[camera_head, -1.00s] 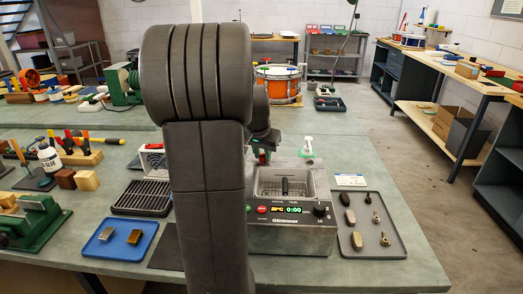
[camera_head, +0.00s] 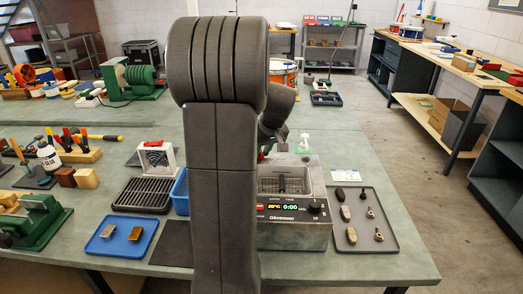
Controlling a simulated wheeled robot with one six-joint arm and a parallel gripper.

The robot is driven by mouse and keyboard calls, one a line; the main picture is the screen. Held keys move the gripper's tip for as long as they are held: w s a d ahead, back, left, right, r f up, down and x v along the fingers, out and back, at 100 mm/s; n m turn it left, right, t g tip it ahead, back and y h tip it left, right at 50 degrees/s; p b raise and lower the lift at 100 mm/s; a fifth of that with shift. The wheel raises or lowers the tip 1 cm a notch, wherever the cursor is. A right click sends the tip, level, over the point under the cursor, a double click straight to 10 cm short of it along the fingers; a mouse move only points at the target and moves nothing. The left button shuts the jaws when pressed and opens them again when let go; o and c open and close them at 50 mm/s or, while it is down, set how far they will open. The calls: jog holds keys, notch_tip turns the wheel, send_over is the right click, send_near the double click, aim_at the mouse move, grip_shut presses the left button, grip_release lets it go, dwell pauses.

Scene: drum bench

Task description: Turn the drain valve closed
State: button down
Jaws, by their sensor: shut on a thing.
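The cleaner bath (camera_head: 290,235), a steel box with a basket and a lit front panel, stands on the bench right of my arm. My gripper (camera_head: 266,152) shows only as a small dark part with a red bit beside it, at the bath's back left corner. It is shut on what appears to be the red drain valve handle; my arm's upright link hides most of the fingers and valve. How far the handle is turned cannot be seen.
A grey tray (camera_head: 388,238) with several small parts lies right of the bath. Left of my arm are a blue bin (camera_head: 180,196), a black rack (camera_head: 143,194) and a blue tray (camera_head: 104,246) with two blocks.

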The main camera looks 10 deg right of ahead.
jog(key=shift+n, duration=0.5)
jog(key=c, duration=1.2)
grip_release()
jog(key=shift+c, duration=0.2)
jog(key=v, duration=1.4)
jog(key=shift+w+d, duration=0.2)
jog(key=shift+d, duration=0.05)
jog(key=shift+f, duration=0.1)
jog(key=x, duration=1.3)
jog(key=shift+a+f, duration=0.25)
jog(key=shift+f, duration=0.1)
jog(key=shift+r, duration=0.1)
